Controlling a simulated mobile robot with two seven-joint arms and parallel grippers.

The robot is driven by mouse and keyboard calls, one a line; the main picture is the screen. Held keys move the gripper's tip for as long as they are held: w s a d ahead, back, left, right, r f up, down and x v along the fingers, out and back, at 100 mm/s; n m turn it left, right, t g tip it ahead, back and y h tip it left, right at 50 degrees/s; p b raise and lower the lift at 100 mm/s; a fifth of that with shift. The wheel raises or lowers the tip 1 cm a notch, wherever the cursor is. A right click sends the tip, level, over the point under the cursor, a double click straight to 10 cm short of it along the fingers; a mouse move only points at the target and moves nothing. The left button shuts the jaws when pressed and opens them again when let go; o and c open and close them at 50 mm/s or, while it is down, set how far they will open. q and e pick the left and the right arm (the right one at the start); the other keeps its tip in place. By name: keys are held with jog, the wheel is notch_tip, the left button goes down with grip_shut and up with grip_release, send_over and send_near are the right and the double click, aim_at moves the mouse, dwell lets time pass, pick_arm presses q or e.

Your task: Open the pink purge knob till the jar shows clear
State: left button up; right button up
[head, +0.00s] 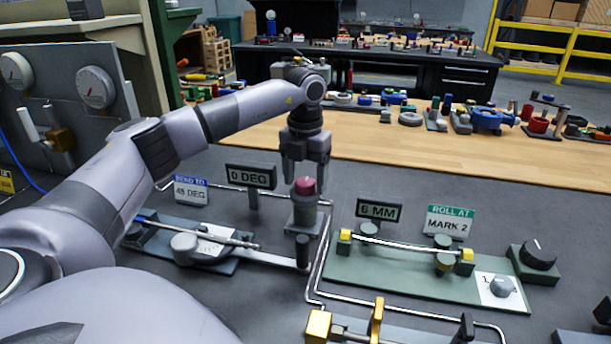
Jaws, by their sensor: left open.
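The pink knob (305,185) is a small rounded red-pink cap on top of a grey cylindrical post (304,215) in the middle of the bench. My left gripper (306,178) points down over it, open. Its two fingers stand on either side of the knob, with the tips near the knob's height; I cannot tell whether they touch it. I cannot make out a jar with any certainty. My right gripper is not in view.
A bending fixture (205,245) with a "0 DEG" display (251,177) stands left of the post. A green roller plate (420,275) with a "6 MM" display (379,210) is to the right. Thin metal pipes (318,262) run past the post. Loose parts line the wooden bench (390,144) behind.

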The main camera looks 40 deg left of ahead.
pick_arm(q)
jog(key=c, duration=1.1)
jog(key=shift+o, duration=0.2)
